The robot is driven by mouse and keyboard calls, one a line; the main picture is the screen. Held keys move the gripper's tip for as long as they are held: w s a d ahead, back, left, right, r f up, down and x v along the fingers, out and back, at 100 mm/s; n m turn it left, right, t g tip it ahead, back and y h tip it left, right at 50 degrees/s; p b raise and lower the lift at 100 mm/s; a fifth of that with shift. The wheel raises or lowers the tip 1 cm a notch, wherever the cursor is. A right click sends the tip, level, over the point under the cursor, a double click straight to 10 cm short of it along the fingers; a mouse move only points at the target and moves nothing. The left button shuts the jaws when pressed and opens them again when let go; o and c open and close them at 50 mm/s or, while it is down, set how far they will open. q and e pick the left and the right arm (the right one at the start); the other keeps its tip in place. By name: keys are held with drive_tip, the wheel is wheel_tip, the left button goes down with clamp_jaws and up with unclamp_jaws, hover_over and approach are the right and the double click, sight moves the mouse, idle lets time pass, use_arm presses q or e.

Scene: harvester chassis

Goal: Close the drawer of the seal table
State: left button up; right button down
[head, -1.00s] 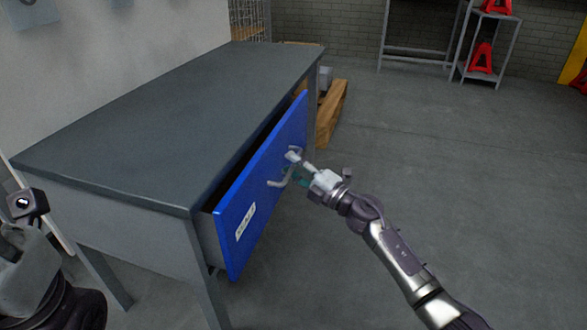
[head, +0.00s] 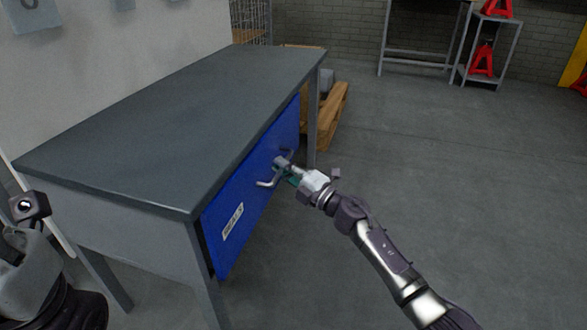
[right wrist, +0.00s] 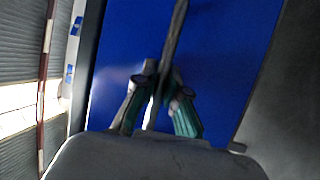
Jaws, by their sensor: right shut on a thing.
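The seal table (head: 165,110) has a dark grey top and stands at the left in the head view. Its blue drawer (head: 225,255), with a white "SEALS" label (head: 233,221), sits almost flush under the tabletop; I cannot tell if a thin gap is left. My right gripper (head: 283,168) is shut on the drawer's grey bar handle (head: 265,184). The right wrist view shows the teal-padded fingers (right wrist: 160,100) at the handle (right wrist: 176,35) before the blue front. Only my left wrist and arm show at the left edge; its fingers are out of sight.
A wooden pallet (head: 331,115) stands behind the table's far end. A metal shelf (head: 487,65) with red jack stands (head: 483,60) is at the back right. The grey floor right of the table is clear.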

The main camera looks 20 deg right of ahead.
drive_tip(key=shift+w+a, duration=0.35)
drive_tip(key=shift+a, duration=0.15)
drive_tip(key=c, duration=1.2)
unclamp_jaws()
drive_tip(key=shift+w+a, duration=0.1)
drive_tip(key=shift+a, duration=0.05)
